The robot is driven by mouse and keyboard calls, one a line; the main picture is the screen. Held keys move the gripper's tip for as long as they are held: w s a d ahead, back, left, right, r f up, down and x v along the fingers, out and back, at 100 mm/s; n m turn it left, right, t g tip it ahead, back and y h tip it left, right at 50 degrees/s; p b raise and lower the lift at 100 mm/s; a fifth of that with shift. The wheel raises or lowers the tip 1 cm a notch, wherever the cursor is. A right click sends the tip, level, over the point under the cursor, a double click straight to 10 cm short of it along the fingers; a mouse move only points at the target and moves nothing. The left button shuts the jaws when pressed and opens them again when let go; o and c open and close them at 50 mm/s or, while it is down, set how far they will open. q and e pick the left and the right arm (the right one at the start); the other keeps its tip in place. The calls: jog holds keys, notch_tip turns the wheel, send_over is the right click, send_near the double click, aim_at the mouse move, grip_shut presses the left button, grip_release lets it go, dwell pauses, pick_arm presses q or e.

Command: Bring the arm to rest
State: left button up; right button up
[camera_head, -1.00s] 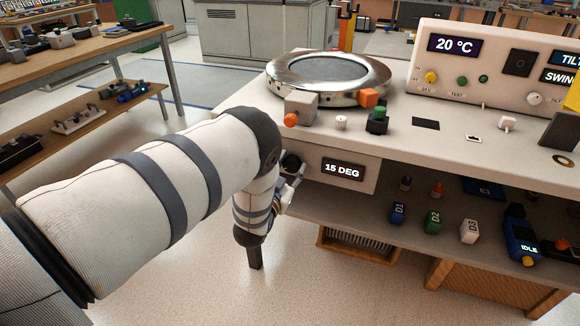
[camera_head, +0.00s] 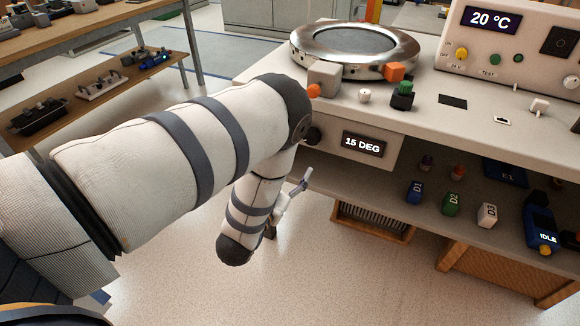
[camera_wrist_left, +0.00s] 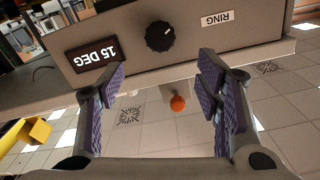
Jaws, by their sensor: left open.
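My left arm, in white sleeves with dark bands, comes in from the left in the head view and bends down beside the bench front. My left gripper (camera_head: 301,184) is partly hidden behind the forearm. In the left wrist view its two purple-padded fingers (camera_wrist_left: 164,88) stand wide apart with nothing between them. Beyond them is the bench's front panel with a black knob (camera_wrist_left: 160,36), which also shows in the head view (camera_head: 312,136). The gripper is below the knob and apart from it. A display (camera_head: 363,145) beside the knob reads 15 DEG. My right gripper is not in view.
The lower shelf (camera_head: 385,215) holds blocks marked D1, D2 and D3. A wooden table (camera_head: 75,38) stands at the left. Floor is clear under my arm.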

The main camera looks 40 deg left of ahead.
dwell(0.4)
pick_arm(q)
jog(key=s+d+f+n+g+h+p, duration=0.1)
jog(key=s+d+f+g+p, duration=0.15)
jog(key=s+f+g, duration=0.55)
jog(key=s+d+f+g+h+p, duration=0.1)
jog(key=s+d+f+g, duration=0.2)
jog(key=s, duration=0.8)
jog(key=s+d+r+g+h, duration=0.1)
jog(key=s+d+g, duration=0.2)
jog(key=s, duration=0.8)
jog(key=s+d+r+g+h+p, duration=0.1)
jog(key=s+d+g, duration=0.2)
jog(key=s+g, duration=0.3)
jog(key=s, duration=0.5)
jog(key=shift+s+r, duration=0.2)
jog(key=shift+s, duration=0.1)
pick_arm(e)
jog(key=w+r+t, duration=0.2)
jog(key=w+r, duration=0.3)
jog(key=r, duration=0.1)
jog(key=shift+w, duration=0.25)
pick_arm(q)
jog(key=shift+w+a, duration=0.1)
